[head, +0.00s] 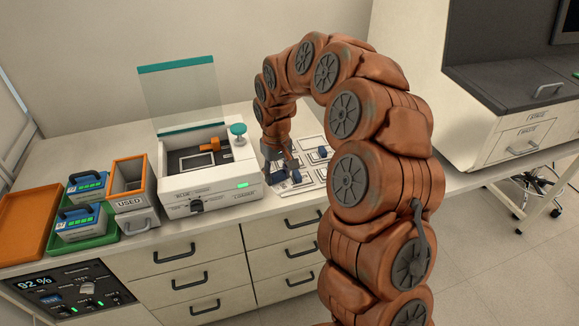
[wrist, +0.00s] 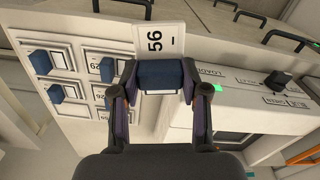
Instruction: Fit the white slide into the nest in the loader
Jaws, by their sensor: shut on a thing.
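My gripper (wrist: 165,90) is shut on the blue grip block (wrist: 160,74) of a slide in the wrist view. A white plate (wrist: 150,40) marked "56" extends beyond the block and appears to be part of this slide. In the head view my gripper (head: 281,176) is just right of the loader (head: 208,194), over the slide tray, and the held slide is mostly hidden. The loader's clear, teal-edged lid (head: 180,95) stands open. Its dark top recess (head: 191,162) has an orange piece (head: 210,145) at its back right; the nest's details are too small to tell.
The white tray (head: 306,143) right of the loader holds several blue-gripped slides (wrist: 44,62). A teal knob (head: 238,130) stands at the loader's back right. Left of the loader are an orange "USED" bin (head: 129,179) and a green tray (head: 97,240) with cartridges. Drawers line the bench front.

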